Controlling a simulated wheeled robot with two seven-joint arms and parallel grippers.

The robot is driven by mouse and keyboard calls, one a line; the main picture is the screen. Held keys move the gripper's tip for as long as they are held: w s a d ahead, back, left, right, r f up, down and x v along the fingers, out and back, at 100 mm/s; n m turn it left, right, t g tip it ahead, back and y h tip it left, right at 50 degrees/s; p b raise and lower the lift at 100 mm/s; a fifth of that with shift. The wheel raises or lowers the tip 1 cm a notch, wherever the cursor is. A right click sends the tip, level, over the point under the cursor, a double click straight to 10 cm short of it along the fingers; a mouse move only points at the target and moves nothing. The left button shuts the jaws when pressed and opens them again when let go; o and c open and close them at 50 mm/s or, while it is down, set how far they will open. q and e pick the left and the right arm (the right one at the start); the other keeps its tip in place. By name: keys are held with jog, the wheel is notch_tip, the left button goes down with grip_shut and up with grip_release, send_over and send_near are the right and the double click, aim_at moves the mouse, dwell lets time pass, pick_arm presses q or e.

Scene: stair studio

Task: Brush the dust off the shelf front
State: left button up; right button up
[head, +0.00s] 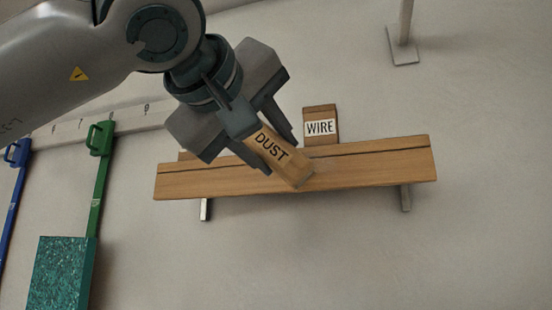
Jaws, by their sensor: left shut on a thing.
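The wooden shelf (385,167) runs across the middle of the head view on metal brackets. A thin dark line runs along its face near the upper edge; I cannot make out loose dust on it. My left gripper (281,157) is shut on a wooden block labelled DUST (293,172), held tilted with its lower end over the middle of the shelf front. I cannot tell whether that end touches the shelf, and no bristles are clear. A similar block labelled WIRE (320,112) stands at the shelf's back, right of my gripper. My right gripper is out of view.
A rail (130,119) at left carries a green-handled strip (101,138) and a blue-handled strip (16,154). A speckled green panel (62,272) is at lower left. A metal post with a square plate (404,45) is at upper right. The area below the shelf is clear.

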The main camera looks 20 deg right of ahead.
pick_arm(q)
jog(key=shift+s+a, duration=0.15)
jog(key=shift+s, duration=0.1)
jog(key=shift+b+v, duration=0.55)
jog(key=shift+v, duration=0.95)
jog(key=shift+s+f, duration=0.1)
jog(key=shift+r+p+x, duration=0.1)
jog(key=shift+p+x, duration=0.45)
jog(key=shift+x, duration=1.25)
jog(key=shift+r+p+x, duration=0.15)
jog(key=shift+p+x, duration=0.35)
jog(key=shift+x, duration=1.3)
jog(key=shift+w+d+p, duration=0.15)
jog(key=shift+w+d, duration=0.05)
jog(key=shift+w, duration=0.25)
jog(key=shift+w+d+p, duration=0.15)
jog(key=shift+w+d, duration=0.1)
jog(key=shift+w, duration=0.2)
